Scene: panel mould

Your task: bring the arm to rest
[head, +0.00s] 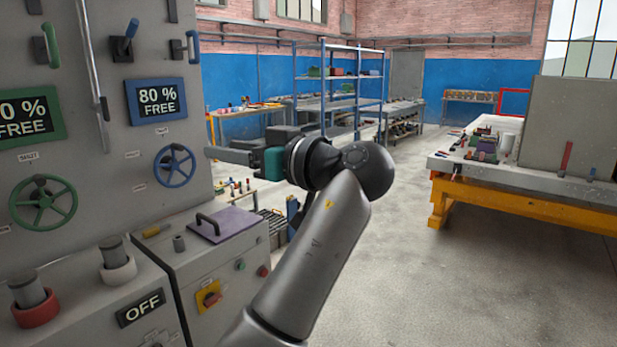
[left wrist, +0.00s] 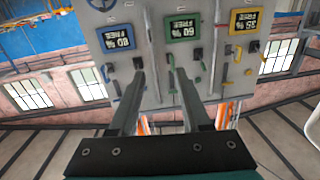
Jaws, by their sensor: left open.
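My left gripper (head: 215,153) is in the middle of the head view, with its fingers pointing left towards the grey panel (head: 110,165). It is held up in the air, in front of the right part of the panel and near the blue handwheel (head: 175,165). In the left wrist view, the two fingers (left wrist: 156,78) stand apart with nothing between them. The panel (left wrist: 152,82) shows there upside down beyond the fingertips, with a blue, a green and a yellow display. My right gripper is not in view.
Below the gripper, a grey cabinet carries a purple plate (head: 225,225) with a handle. A box with an OFF sign (head: 140,307) stands at lower left. A workbench with an orange frame (head: 520,217) stands at right. The floor between is clear. A blue shelf rack (head: 340,77) stands behind.

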